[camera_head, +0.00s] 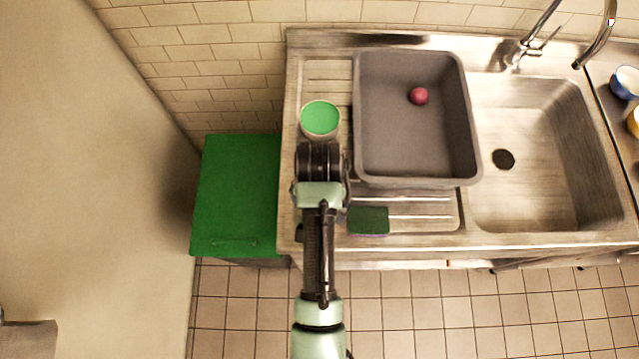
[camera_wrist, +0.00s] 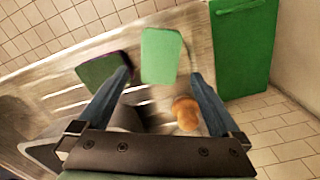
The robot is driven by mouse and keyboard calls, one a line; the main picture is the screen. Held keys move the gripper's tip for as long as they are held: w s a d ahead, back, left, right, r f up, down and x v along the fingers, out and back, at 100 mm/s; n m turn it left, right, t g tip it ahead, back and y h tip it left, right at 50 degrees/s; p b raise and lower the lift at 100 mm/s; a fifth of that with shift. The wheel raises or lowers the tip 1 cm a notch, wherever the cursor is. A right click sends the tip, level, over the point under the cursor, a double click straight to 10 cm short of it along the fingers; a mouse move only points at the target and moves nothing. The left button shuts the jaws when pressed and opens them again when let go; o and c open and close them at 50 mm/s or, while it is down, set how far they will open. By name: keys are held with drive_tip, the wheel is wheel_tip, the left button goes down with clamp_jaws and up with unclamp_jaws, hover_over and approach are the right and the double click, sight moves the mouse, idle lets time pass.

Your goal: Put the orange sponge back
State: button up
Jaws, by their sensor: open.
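My gripper (camera_wrist: 160,76) is open over the left part of the steel drainboard, its two fingers apart with nothing clasped. In the wrist view a pale green flat block (camera_wrist: 160,52) with rounded corners shows between and beyond the fingertips. An orange-brown rounded lump (camera_wrist: 187,113) lies beside the right finger; I cannot tell if it is the orange sponge. A dark green pad with a purple edge (camera_wrist: 103,68) lies beyond the left finger. It also shows in the head view (camera_head: 368,221), right of my arm. My arm hides the drainboard under it there.
A grey tub (camera_head: 370,165) with a red ball (camera_head: 418,96) stands right of my gripper. A green-topped cup (camera_head: 320,118) stands behind it. The sink (camera_head: 540,190) is farther right. A green bin (camera_head: 237,195) stands left of the counter. Wall tiles rise behind.

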drive_tip(key=w+r+n+t, duration=0.1)
drive_tip(key=w+r+t, duration=0.45)
drive_tip(key=r, duration=0.75)
drive_tip(key=w+r+t, duration=0.4)
drive_tip(key=w+r, duration=0.3)
drive_tip(key=r, duration=0.5)
drive_tip(key=w+r+n+t, duration=0.1)
drive_tip(key=w+r+t, duration=0.45)
drive_tip(key=r, duration=0.75)
wheel_tip(320, 180, up, 15)
drive_tip(key=s+n+t, duration=0.1)
drive_tip(key=s+t, duration=0.1)
drive_tip(key=t, duration=0.3)
drive_tip(key=s+r+t, duration=0.3)
drive_tip(key=s+r, duration=0.3)
drive_tip(key=r, duration=0.2)
drive_tip(key=s+r+n+t, duration=0.1)
drive_tip(key=s+r+t, duration=0.3)
drive_tip(key=r, duration=0.5)
drive_tip(key=shift+s+d+n, duration=0.15)
drive_tip(key=shift+s+n, duration=0.15)
drive_tip(key=shift+s, duration=0.65)
wheel_tip(320, 180, down, 7)
drive_tip(key=b, duration=0.7)
